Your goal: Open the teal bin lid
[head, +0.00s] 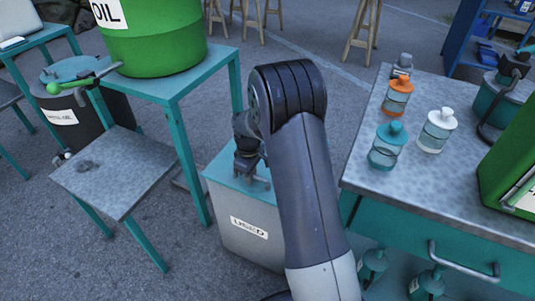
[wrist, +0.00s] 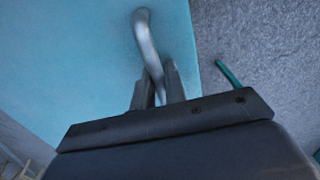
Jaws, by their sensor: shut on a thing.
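The grey bin (head: 235,225) labelled "USED" stands on the ground between the two tables, and its teal lid (head: 222,168) lies flat on top, apparently closed. In the wrist view the lid (wrist: 70,60) fills the upper left, with a curved metal handle (wrist: 145,35) rising from it. My gripper (head: 250,175) is over the lid in the head view, partly hidden behind my arm. In the wrist view my gripper (wrist: 158,88) has its fingers shut on the lower part of the handle. My arm hides the right part of the bin.
A teal table (head: 221,65) with a green oil drum (head: 155,40) stands left of the bin. A low stool (head: 130,160) and a dark drum (head: 90,130) are further left. A workbench (head: 455,160) with several bottles is close on the right. Pavement behind is mostly open.

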